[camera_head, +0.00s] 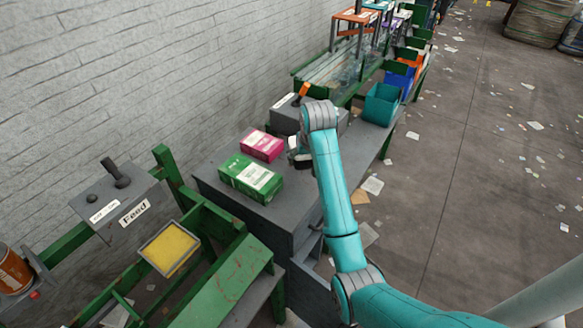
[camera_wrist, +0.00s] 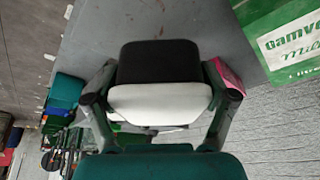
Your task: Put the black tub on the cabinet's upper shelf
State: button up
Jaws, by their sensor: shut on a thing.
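The black tub (camera_wrist: 158,60) with a white side or lid (camera_wrist: 160,104) fills the middle of the wrist view. My gripper (camera_wrist: 158,92) is shut on it, one finger on each side. In the head view my gripper (camera_head: 299,152) hangs over the grey cabinet's top (camera_head: 282,205), right of the cartons, and the tub is mostly hidden by the arm. I cannot tell whether the tub touches the top. The cabinet has an opening low on its right side, partly behind my arm, and its shelves are not clear to see.
A green carton (camera_head: 250,178) and a pink carton (camera_head: 262,146) stand on the cabinet top, left of my gripper. A grey box with an orange handle (camera_head: 303,92) is behind. A teal bin (camera_head: 381,104) stands further back. The floor at right has scattered litter.

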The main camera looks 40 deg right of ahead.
aim_at(303, 175)
jog(key=shift+f, duration=3.1)
jog(key=shift+f, duration=0.1)
jog(key=o, duration=0.7)
